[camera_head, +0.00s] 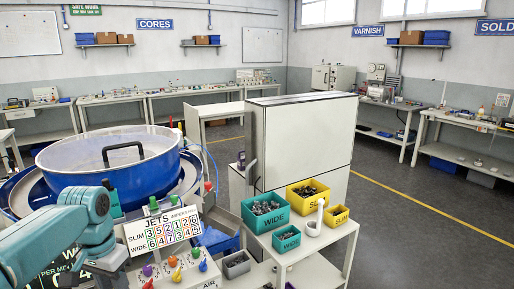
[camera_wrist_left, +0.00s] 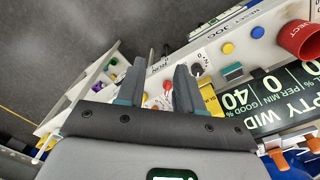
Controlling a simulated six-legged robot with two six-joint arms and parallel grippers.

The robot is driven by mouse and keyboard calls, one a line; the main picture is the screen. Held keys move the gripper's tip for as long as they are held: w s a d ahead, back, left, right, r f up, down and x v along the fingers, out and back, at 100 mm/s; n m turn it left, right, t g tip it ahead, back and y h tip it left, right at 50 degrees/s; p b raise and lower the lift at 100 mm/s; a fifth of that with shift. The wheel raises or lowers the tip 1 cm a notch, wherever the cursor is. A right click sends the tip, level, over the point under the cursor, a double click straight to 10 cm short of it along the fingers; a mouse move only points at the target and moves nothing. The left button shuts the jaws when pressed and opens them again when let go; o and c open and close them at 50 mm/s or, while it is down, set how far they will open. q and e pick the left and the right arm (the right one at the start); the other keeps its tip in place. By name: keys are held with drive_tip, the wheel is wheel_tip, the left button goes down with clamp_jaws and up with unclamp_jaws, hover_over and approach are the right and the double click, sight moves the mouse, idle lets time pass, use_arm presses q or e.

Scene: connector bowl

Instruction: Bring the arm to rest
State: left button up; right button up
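My left arm (camera_head: 50,235), teal, comes in from the lower left in the head view, in front of the blue bowl. Its fingers cannot be made out there. In the left wrist view my left gripper (camera_wrist_left: 158,82) is open, with two dark fingers apart and nothing between them. It faces the control panel (camera_head: 180,272) with its coloured knobs, and appears apart from it. My right arm and gripper are in neither view.
A large blue bowl (camera_head: 112,175) with a clear lid stands behind my arm. The JETS sign (camera_head: 163,230) stands beside it. Right of the panel, a white table (camera_head: 335,236) holds green WIDE bins (camera_head: 265,215) and yellow SLIM bins (camera_head: 308,193). Open floor (camera_head: 430,220) lies farther right.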

use_arm(q)
drive_tip(key=s+d+f+h, duration=0.1)
drive_tip(key=d+f, duration=0.4)
drive_tip(key=f, duration=0.7)
drive_tip(key=s+d+f+h, duration=0.1)
drive_tip(key=d+f, duration=0.4)
drive_tip(key=f, duration=0.6)
drive_tip(key=s+d+f+n+h, duration=0.1)
drive_tip(key=s+d+f+n, duration=0.1)
drive_tip(key=s+d+f, duration=0.2)
drive_tip(key=s+d+f+n, duration=0.2)
drive_tip(key=s+d+f, duration=0.2)
drive_tip(key=s+f, duration=0.5)
drive_tip(key=s, duration=0.7)
drive_tip(key=shift+d+f+n+h, duration=0.2)
drive_tip(key=shift+f+n+h, duration=0.1)
drive_tip(key=shift+f+h, duration=0.1)
drive_tip(key=shift+s, duration=0.1)
